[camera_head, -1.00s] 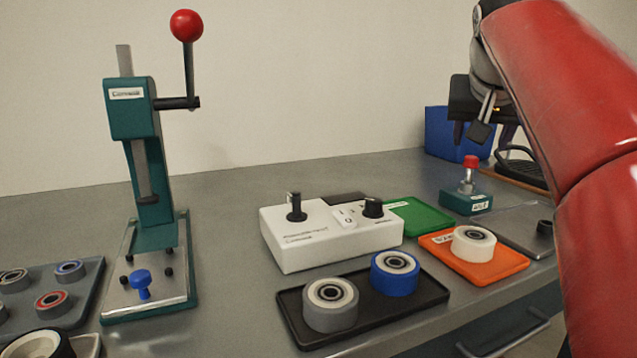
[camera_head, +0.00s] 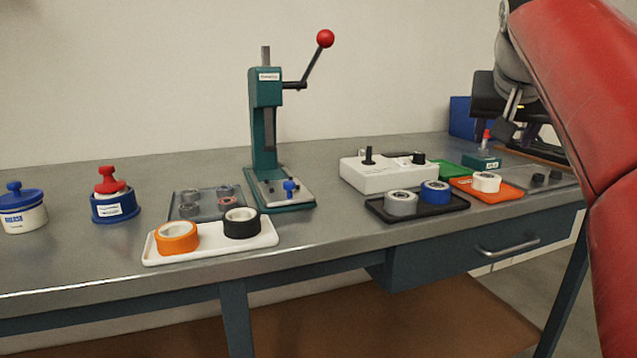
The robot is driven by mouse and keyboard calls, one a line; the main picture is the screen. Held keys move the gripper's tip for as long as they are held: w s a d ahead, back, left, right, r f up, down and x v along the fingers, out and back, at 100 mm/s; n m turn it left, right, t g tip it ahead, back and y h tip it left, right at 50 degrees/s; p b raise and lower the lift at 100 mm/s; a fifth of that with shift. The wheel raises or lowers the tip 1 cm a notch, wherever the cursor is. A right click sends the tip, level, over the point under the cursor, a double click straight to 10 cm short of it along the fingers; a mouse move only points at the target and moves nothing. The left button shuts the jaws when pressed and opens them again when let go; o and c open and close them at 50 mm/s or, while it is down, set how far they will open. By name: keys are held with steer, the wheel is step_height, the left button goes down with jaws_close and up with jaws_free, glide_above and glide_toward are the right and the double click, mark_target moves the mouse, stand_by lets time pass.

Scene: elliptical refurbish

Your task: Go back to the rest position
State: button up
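My red arm fills the right edge of the head camera view. My gripper (camera_head: 506,112) shows at the upper right, in front of a dark object at the back of the bench. Its fingers are small and partly lost against the dark background, so I cannot tell whether they are open or shut. I see nothing clearly held in it. The gripper is above and apart from the bench top (camera_head: 330,237).
A green press (camera_head: 265,130) with a red-ball lever stands mid-bench. A white control box (camera_head: 388,178), black tray (camera_head: 447,209), orange tray (camera_head: 500,196) and green tray (camera_head: 452,170) lie to the right. A white tray (camera_head: 205,253) and lidded pots (camera_head: 22,217) are left.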

steer(key=s+a+f+n+g+y, duration=0.1)
steer(key=s+a+f, duration=0.3)
steer(key=f, duration=0.7)
steer(key=s+a+f+n+y, duration=0.1)
steer(key=s+a+f, duration=0.3)
steer(key=s+f, duration=0.5)
steer(key=s+a+f+n+g+y, duration=0.1)
steer(key=s+a+f+n, duration=0.2)
steer(key=f, duration=1)
steer(key=s+a, duration=0.1)
steer(key=s, duration=0.2)
steer(key=shift+s+f+g+y, duration=0.25)
steer(key=shift+s+g+y, duration=0.05)
steer(key=shift+s+y, duration=0.1)
steer(key=shift+a, duration=0.1)
